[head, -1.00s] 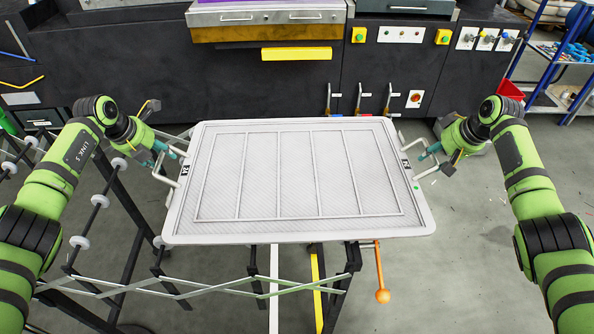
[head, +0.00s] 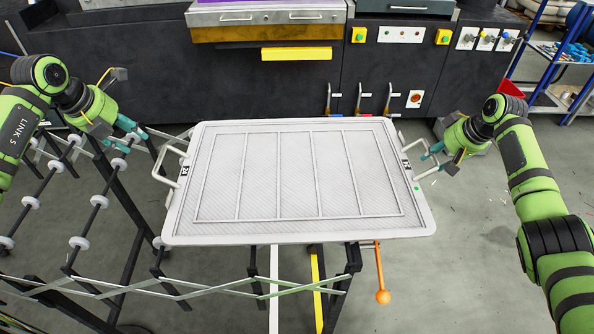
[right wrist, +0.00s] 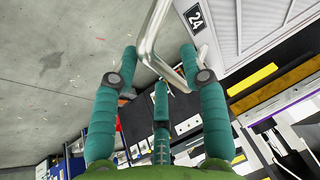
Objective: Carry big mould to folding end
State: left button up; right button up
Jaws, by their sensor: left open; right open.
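The big mould (head: 297,227) is a flat pale grey tray with thin ribs. It lies level in the middle of the head view, with a bent metal handle on each short side. My left gripper (head: 137,134) is open, up and left of the left handle (head: 168,163), apart from it. My right gripper (head: 434,152) is open at the right handle (head: 416,150). In the right wrist view the handle (right wrist: 150,48) passes between the spread teal fingers of my right gripper (right wrist: 158,62). A label "24" (right wrist: 195,17) shows on the mould's edge.
A folding lattice conveyor with white rollers (head: 79,242) runs under the mould to the left. An orange-knobbed lever (head: 383,297) hangs below the mould's front edge. A dark machine (head: 200,80) stands behind. A blue shelf rack (head: 560,70) is at back right.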

jog(key=v, duration=1.1)
jog(key=shift+s, duration=0.1)
